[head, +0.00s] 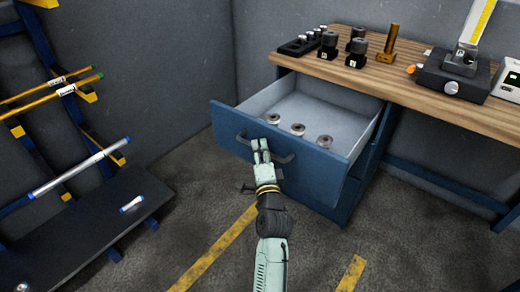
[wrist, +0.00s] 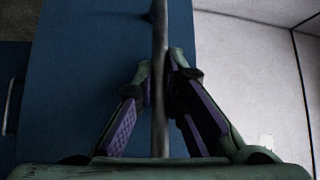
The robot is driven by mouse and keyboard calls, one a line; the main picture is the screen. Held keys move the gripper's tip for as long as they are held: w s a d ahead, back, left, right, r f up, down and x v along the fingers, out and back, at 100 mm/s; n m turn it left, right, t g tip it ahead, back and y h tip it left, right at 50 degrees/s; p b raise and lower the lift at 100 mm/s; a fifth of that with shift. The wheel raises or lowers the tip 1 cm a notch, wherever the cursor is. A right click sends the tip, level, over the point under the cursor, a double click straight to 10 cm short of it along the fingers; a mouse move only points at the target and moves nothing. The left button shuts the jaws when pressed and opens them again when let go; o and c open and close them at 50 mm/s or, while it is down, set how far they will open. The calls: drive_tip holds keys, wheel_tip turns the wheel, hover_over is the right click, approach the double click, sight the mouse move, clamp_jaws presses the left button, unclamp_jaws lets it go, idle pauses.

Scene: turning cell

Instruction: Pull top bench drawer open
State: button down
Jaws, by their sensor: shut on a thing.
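The top bench drawer (head: 270,150) is blue with a pale inside and stands pulled out from the bench. Several round metal parts (head: 298,129) lie in it. Its dark bar handle (head: 284,159) runs across the front panel. My gripper (head: 261,150) is at the handle, and in the wrist view the two fingers (wrist: 160,80) close around the handle bar (wrist: 160,40). The fingers hide part of the handle in the head view.
The wooden bench top (head: 430,90) carries several dark tool holders (head: 357,52), a brass-coloured part (head: 389,43) and a height gauge (head: 455,75). A rack with bars (head: 80,167) stands at the left. The floor before the drawer, with yellow lines (head: 215,250), is clear.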

drive_tip(key=c, duration=1.7)
unclamp_jaws()
drive_tip(key=shift+o, duration=0.2)
drive_tip(key=v, duration=0.7)
drive_tip(key=shift+s, duration=0.25)
